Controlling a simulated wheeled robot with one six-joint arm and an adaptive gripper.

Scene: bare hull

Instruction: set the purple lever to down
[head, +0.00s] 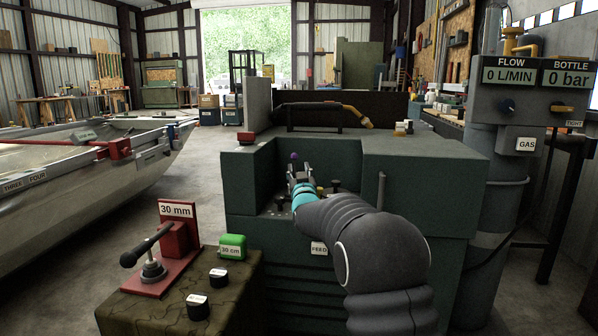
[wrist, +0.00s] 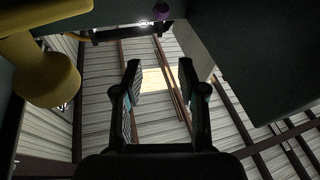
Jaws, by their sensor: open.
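A purple knob (wrist: 161,12) also shows at the top edge of the wrist view, ahead of my fingers. My gripper (head: 298,172) is just below the knob in the head view, with my arm covering part of the recess. In the wrist view my gripper (wrist: 160,78) is open, with nothing between the fingers. The knob and fingers appear apart. The lever's shaft is mostly hidden, so its exact setting is hard to tell.
The green machine (head: 420,150) has recess walls close around my gripper. A yellow part (wrist: 45,80) is at left in the wrist view. A red stand (head: 180,235) and green tape block (head: 232,246) sit on a front-left box. A gas bottle (head: 500,190) stands right.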

